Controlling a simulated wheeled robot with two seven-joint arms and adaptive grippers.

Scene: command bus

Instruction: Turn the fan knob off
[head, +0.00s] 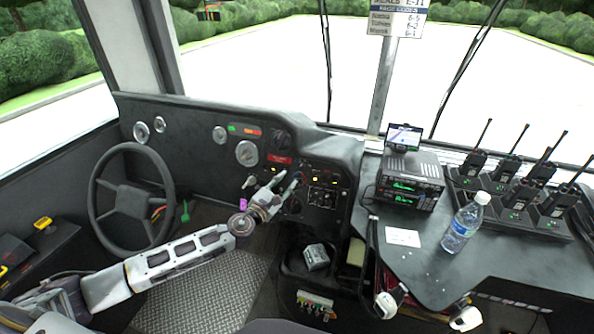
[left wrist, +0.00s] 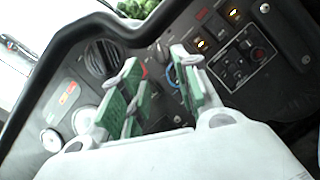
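The dashboard control panel (head: 322,178) carries several knobs and lit switches. In the left wrist view, a knob with a blue ring (left wrist: 172,77) and one with a red ring (left wrist: 145,72) show between and behind the fingers. Which one is the fan knob I cannot tell. My left gripper (head: 268,180) is open in front of the panel, fingers toward the knobs. Its green-padded fingers stand apart in the left wrist view (left wrist: 155,70) and partly hide the knobs. Contact is not clear. White parts at the lower right seem to be mine; the right gripper's state is unclear.
The steering wheel (head: 133,197) stands left of my left arm. On the right, the desk holds a radio stack (head: 410,180), a water bottle (head: 463,224) and several handheld radios in chargers. A round air vent (left wrist: 101,60) is left of the knobs.

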